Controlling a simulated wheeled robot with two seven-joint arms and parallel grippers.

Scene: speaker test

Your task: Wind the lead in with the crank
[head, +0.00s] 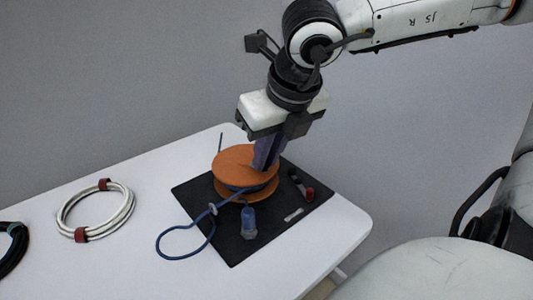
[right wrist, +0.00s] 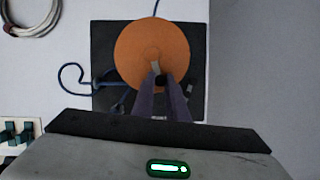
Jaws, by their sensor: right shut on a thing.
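An orange cable reel (head: 232,160) stands on a black board (head: 235,250); its round top also shows in the right wrist view (right wrist: 135,45). A small pale crank arm (right wrist: 155,66) lies on the reel's top. My right gripper (head: 264,166) points down at the reel, its purple fingers closed at the outer end of the crank, on what looks like a dark crank handle (right wrist: 160,78). The handle is mostly hidden by the fingers. The blue lead (head: 187,256) leaves the reel and lies in a loose loop past the board's left edge. A blue plug (head: 248,223) lies on the board. My left gripper is out of view.
A coiled white cable (head: 127,212) with red ties lies on the white table (head: 120,265), left of the board. A dark coil (head: 14,245) is at the left edge. A small red-and-black part (head: 309,194) sits on the board's right side. The front of the table is clear.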

